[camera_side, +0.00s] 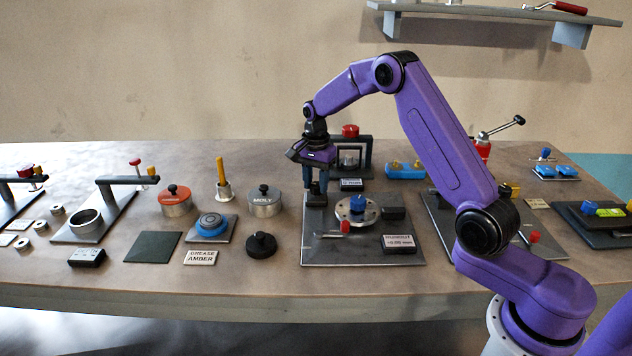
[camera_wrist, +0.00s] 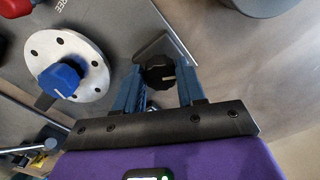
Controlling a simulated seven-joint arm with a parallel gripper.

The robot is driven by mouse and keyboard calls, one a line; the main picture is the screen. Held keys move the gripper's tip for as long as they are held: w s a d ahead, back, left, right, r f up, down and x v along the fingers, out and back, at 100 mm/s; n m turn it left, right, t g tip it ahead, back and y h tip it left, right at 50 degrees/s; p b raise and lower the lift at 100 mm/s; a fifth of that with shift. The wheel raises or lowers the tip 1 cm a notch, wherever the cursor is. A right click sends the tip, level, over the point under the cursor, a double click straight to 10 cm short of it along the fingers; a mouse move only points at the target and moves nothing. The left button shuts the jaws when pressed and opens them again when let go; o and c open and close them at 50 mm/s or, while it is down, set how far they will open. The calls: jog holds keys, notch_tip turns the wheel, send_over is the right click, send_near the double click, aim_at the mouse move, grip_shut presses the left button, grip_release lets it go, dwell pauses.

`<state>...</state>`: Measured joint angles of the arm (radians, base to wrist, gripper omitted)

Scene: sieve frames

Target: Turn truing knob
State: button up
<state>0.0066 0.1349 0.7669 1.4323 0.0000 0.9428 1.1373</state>
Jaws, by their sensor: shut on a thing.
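The truing knob, a black ribbed knob with a white pointer line (camera_wrist: 158,73), sits between my fingers in the wrist view. It is at the back left corner of a grey plate (camera_side: 322,254) in the side view, where my fingers mostly hide it. My gripper (camera_side: 316,190) points down over that corner and is shut on the knob; its blue fingers also show in the wrist view (camera_wrist: 160,82). On the same plate stands a silver disc (camera_side: 343,211) with a blue knob (camera_side: 357,203), right of my gripper.
A red-handled lever (camera_side: 345,227) and a runout sign block (camera_side: 399,244) are on the plate. A MOLY tin (camera_side: 265,203) stands left of the plate. A dark stand with a red top (camera_side: 350,131) is close behind my gripper.

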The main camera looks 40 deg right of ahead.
aim_at(316, 185)
dwell(0.3)
jog(key=o, duration=1.1)
jog(key=shift+c, duration=0.2)
jog(key=shift+r, duration=0.1)
notch_tip(316, 185, up, 17)
jog(key=shift+r, duration=0.15)
